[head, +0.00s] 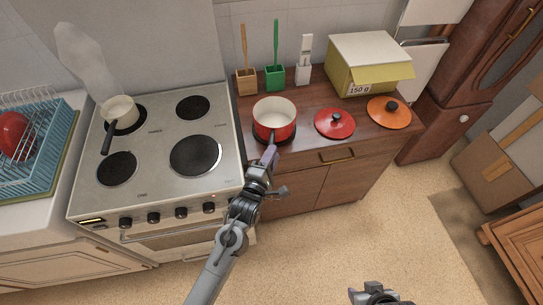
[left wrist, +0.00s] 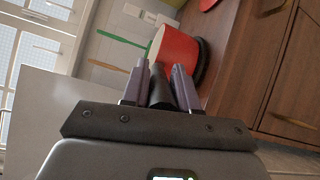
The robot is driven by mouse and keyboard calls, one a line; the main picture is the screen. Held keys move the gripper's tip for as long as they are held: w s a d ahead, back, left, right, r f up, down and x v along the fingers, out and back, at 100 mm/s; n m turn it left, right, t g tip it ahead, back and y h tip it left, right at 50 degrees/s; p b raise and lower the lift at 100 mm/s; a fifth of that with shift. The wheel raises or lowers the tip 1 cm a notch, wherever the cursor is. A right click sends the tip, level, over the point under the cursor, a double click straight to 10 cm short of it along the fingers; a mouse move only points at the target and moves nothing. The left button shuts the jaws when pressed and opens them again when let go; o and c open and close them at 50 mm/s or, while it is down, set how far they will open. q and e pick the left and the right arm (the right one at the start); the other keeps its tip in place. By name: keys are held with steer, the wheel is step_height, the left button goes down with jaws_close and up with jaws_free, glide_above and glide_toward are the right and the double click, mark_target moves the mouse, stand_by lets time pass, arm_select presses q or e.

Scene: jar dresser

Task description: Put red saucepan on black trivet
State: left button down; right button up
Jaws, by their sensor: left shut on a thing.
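The red saucepan (head: 274,119), with a cream inside, is upright at the left end of the wooden dresser. The black trivet (head: 289,137) shows as a dark rim directly under it. In the left wrist view the saucepan (left wrist: 176,50) sits against the dark trivet (left wrist: 204,62); I cannot tell whether a small gap is left. My left gripper (head: 269,156) is shut on the saucepan's black handle (left wrist: 158,88), at the pan's front side. My right gripper (head: 374,291) is at the bottom edge, away from the dresser; its fingers are unclear.
A red lid (head: 335,124) and an orange lid (head: 389,113) lie right of the pan. Utensil holders (head: 274,78) and a yellow box (head: 368,66) stand behind. The stove (head: 160,190) at left bears a cream pan (head: 120,112).

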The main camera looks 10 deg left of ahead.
arm_select(q)
steer(key=c, duration=1.2)
jaws_free()
steer(key=shift+f, duration=0.15)
steer(key=shift+c, duration=0.2)
steer(key=o, duration=0.4)
steer(key=shift+r, duration=0.25)
steer(key=s+a+f+m+g+y, duration=0.1)
steer(key=s+a+m+g, duration=0.3)
steer(key=s, duration=0.7)
steer(key=s+a+f+m+g+y, duration=0.2)
steer(key=s+a+f+m+g, duration=0.1)
steer(key=s+a+m+g, duration=0.2)
steer(key=s+a+f+m+g+y+p, duration=0.1)
steer(key=s+a+m+g, duration=0.3)
steer(key=s, duration=1.4)
steer(key=shift+a+f+m+g, duration=0.15)
steer(key=shift+a+m, duration=0.4)
steer(key=shift+m, duration=0.55)
steer(key=shift+a+f+m+g, duration=0.15)
steer(key=shift+a+m, duration=0.4)
steer(key=shift+m, duration=0.55)
steer(key=shift+a+f+m, duration=0.2)
steer(key=shift+a+m, duration=0.35)
steer(key=shift+m, duration=0.55)
